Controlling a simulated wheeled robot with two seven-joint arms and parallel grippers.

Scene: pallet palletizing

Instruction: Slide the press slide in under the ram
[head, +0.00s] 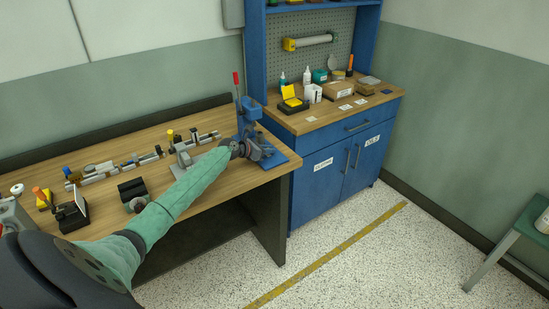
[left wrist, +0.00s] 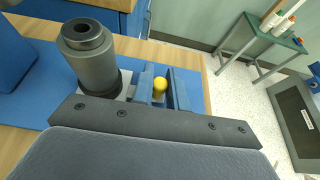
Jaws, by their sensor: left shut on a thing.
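The blue arbor press (head: 251,112) stands at the right end of the wooden bench, with a red-tipped lever (head: 236,80). My left gripper (head: 253,150) is at the front of the press, low over its blue base (head: 281,160). In the left wrist view its two blue fingers are shut around a yellow knob (left wrist: 160,87), which appears to be the press slide's handle. A dark hollow cylinder (left wrist: 88,55) stands upright on a light grey plate (left wrist: 128,84) beside the fingers. The ram cannot be made out, and my arm hides part of the press. My right gripper is not in view.
Shafts and fittings on a grey rack (head: 120,165) lie along the back of the bench (head: 221,182). A black block (head: 132,189) stands near my arm. A blue cabinet (head: 335,160) with boxes and bottles is at the right, close to the press.

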